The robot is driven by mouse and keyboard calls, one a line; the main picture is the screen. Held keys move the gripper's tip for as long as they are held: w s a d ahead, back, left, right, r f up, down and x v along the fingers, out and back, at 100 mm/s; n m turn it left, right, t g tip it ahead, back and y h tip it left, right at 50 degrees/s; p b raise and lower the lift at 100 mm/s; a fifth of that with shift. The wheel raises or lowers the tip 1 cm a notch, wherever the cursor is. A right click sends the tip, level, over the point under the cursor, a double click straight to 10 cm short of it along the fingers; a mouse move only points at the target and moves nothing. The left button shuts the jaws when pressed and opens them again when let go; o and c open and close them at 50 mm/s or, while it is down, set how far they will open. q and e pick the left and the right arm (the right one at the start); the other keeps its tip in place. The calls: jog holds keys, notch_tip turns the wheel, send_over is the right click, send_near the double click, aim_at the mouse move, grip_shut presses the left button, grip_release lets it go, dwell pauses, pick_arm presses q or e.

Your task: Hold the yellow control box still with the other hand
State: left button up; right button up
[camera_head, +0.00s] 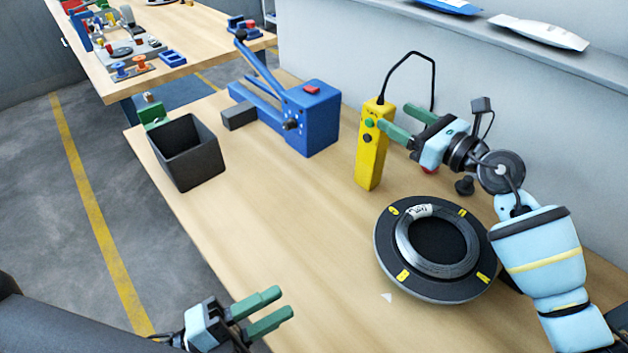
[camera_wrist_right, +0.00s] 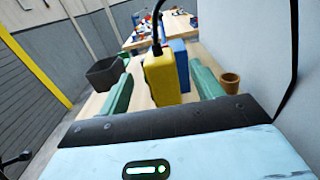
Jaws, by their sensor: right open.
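The yellow control box (camera_head: 371,155) stands upright on the bench, with a black cable looping from its top. My right gripper (camera_head: 392,114) is open at the upper part of the box, its green fingers pointing left toward it. In the right wrist view the box (camera_wrist_right: 162,80) shows between the two spread fingers, with a gap on each side. Whether either finger touches it cannot be told. My left gripper (camera_head: 284,302) is open and empty near the bench's front edge, well away from the box.
A black turntable (camera_head: 389,253) with yellow marks carries a grey coil (camera_head: 405,243) below my right arm. A blue lever tool (camera_head: 313,128) and a dark open bin (camera_head: 187,166) stand to the left. The bench middle is clear.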

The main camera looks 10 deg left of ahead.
aim_at(373, 100)
pick_arm(q)
jog(key=w+r+n+g+y, duration=0.1)
jog(key=w+r+n, duration=0.3)
jog(key=w+n, duration=1)
jog(key=w+r+n+g+y, duration=0.1)
jog(key=w+r+n, duration=0.3)
jog(key=w+n, duration=1)
jog(key=shift+w+d+n+g+y, duration=0.25)
jog(key=shift+n+g, duration=0.35)
jog(key=shift+n, duration=0.7)
pick_arm(e)
jog(key=shift+x, duration=3.95)
pick_arm(q)
jog(key=shift+r, duration=0.1)
pick_arm(e)
jog(key=shift+c, duration=0.3)
jog(key=c, duration=1.2)
